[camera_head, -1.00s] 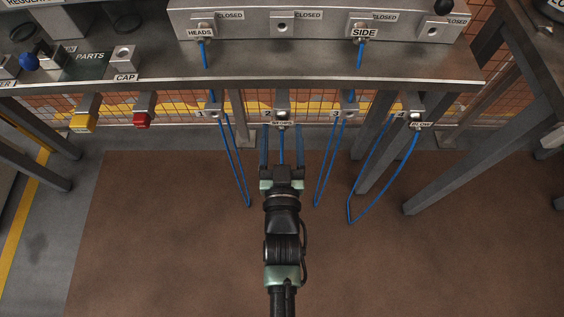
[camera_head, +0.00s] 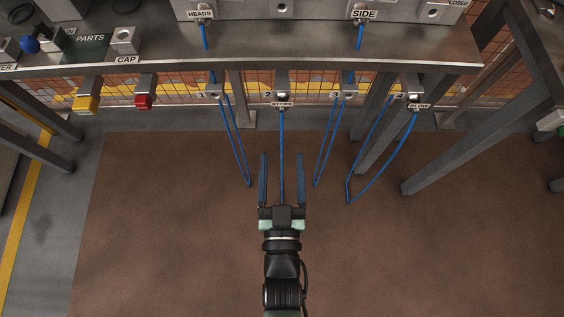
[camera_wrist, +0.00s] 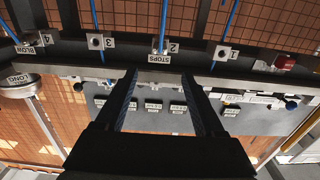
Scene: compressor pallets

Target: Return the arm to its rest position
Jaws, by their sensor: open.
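My gripper (camera_head: 282,182) is open in the head view, its two long dark fingers pointing toward the bench. A blue hose hangs from the port labelled STOPS (camera_head: 281,103) and shows between the fingers in the picture. I cannot tell whether the hose touches them. The fingertips are apart from the bench edge, over the brown floor. In the wrist view the two fingers (camera_wrist: 157,82) are spread wide, with the STOPS port (camera_wrist: 160,58) between and beyond their tips. My arm stretches down to the bottom of the head view.
The steel bench (camera_head: 240,70) spans the top, with blue hoses at ports 1 (camera_head: 213,92), 3 (camera_head: 347,91) and 4 (camera_head: 413,95). A yellow button (camera_head: 87,104) and red button (camera_head: 143,102) hang at its left. Grey legs (camera_head: 440,150) stand right. The brown mat (camera_head: 170,220) is clear.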

